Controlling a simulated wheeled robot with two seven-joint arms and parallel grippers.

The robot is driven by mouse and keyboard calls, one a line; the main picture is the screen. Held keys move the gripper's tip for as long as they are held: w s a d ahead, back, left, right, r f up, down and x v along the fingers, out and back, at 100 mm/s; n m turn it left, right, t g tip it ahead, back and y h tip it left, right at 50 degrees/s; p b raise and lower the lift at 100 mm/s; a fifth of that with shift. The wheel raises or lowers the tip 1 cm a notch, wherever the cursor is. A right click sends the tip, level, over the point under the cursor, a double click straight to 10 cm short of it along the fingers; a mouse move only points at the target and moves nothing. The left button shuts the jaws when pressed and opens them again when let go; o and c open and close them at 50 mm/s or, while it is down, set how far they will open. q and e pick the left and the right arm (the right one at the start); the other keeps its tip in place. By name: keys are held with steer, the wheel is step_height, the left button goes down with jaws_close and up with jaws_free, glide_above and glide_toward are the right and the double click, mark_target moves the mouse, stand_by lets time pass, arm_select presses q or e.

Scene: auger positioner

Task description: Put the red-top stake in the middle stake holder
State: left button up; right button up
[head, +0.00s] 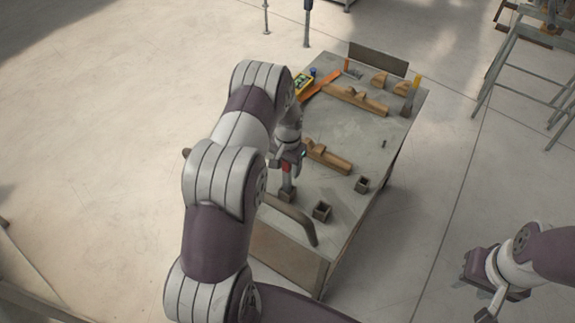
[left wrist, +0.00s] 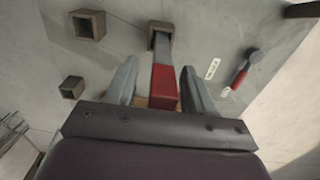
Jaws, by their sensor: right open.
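The red-top stake (head: 287,182) stands upright with its lower end at the leftmost square stake holder (head: 287,196). Its red top (left wrist: 164,84) and grey shaft also show in the left wrist view. My left gripper (head: 288,158) is over the stake. In the left wrist view, its fingers (left wrist: 159,72) are open on either side of the red top, with gaps visible. Two other holders are empty: the middle one (head: 322,211) and the right one (head: 362,184). My right gripper (head: 476,288) is open and empty, off the table at lower right.
The grey table (head: 345,135) carries wooden planes (head: 355,98) and a wooden block (head: 328,158). A red-handled tool (left wrist: 242,72) lies right of the stake.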

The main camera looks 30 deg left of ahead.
arm_select(q)
steer(key=shift+a, duration=0.1)
steer(key=shift+r, duration=0.3)
steer(key=r, duration=0.4)
steer(key=r+b, duration=0.1)
steer(key=r, duration=0.3)
steer(key=d+r+b, duration=0.1)
steer(key=r, duration=0.3)
steer(key=shift+s, duration=0.3)
steer(key=s+d+r, duration=0.2)
steer(key=s+d, duration=0.3)
steer(key=s, duration=0.4)
steer(key=s+d+r+t, duration=0.1)
steer(key=s+d+r, duration=0.1)
steer(key=s+d, duration=0.4)
steer(key=s, duration=0.4)
steer(key=shift+s+n, duration=0.2)
steer(key=shift+n, duration=0.1)
